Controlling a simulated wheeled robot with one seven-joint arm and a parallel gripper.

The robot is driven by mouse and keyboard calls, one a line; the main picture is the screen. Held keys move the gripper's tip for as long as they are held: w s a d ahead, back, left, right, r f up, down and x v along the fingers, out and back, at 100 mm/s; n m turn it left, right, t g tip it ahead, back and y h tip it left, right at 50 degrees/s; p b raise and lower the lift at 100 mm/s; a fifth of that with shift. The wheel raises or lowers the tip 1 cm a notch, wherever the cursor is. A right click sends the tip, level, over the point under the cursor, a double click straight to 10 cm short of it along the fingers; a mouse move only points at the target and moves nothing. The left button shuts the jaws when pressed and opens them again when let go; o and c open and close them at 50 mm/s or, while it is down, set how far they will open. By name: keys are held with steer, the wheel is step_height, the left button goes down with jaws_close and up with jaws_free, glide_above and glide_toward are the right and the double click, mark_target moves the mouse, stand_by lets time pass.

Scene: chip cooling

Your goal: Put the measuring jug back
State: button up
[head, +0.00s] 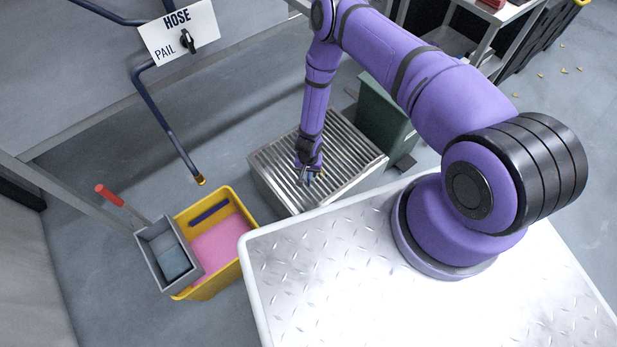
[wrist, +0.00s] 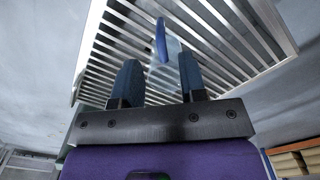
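The measuring jug appears to be the clear, pale thing with a blue handle (wrist: 161,40) in the wrist view. It is just ahead of my gripper, over the slatted metal grate (wrist: 235,45). Its see-through body is hard to make out, and I cannot tell whether it touches the fingers. My gripper (wrist: 160,78) has its two dark blue fingers apart, with no solid object clearly clamped between them. In the head view my gripper (head: 311,178) points down low over the grate (head: 350,150), and the jug is too small to tell from the fingers.
A yellow bucket (head: 238,199) with pink liquid and a grey wringer box (head: 147,246) stands left of the grate. A hose (head: 165,125) hangs above it beside a HOSE/PAIL sign (head: 180,28). A green bin (head: 382,115) stands behind the grate.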

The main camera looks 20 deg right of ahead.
step_height(320, 180, up, 4)
steer(key=shift+r, duration=0.15)
steer(key=shift+o, duration=0.2)
stand_by(1.3)
